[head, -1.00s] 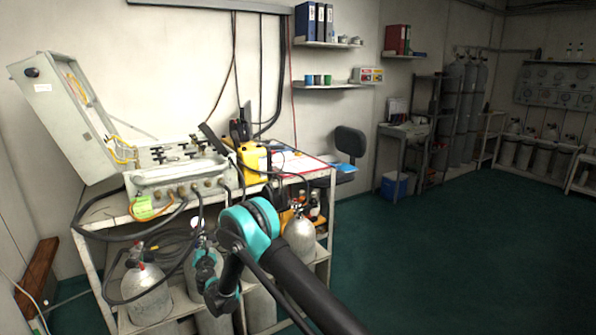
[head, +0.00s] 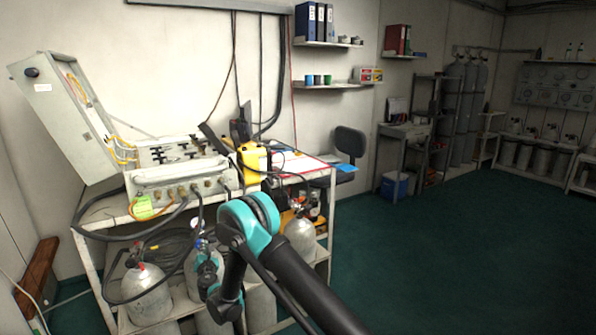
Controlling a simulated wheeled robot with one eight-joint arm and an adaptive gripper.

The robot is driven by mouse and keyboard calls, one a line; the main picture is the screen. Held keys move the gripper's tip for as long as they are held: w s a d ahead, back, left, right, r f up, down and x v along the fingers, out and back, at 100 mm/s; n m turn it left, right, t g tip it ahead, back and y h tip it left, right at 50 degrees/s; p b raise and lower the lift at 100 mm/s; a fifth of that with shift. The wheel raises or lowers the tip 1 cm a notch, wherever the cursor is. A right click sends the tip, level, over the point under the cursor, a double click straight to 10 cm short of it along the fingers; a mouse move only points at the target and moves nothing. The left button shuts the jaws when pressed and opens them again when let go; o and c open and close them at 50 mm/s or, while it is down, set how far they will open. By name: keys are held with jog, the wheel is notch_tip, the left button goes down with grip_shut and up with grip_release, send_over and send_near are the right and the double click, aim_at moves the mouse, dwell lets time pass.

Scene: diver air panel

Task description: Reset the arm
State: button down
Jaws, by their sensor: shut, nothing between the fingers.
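My arm (head: 283,275) reaches in from the bottom of the head view, with a teal and black joint (head: 250,222) in front of the workbench. Its lower link hangs down to another dark and teal joint (head: 225,305) near the bottom edge. I cannot make out my gripper's fingers. The air panel case (head: 180,178) stands on the bench with its lid (head: 62,118) raised at the left.
The bench (head: 100,212) holds hoses and a yellow case (head: 254,160). Grey cylinders (head: 147,293) stand on its lower shelf, close behind my arm. A chair (head: 349,145) stands beyond the bench. The green floor (head: 450,260) at the right is clear.

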jog(key=shift+v, duration=1.1)
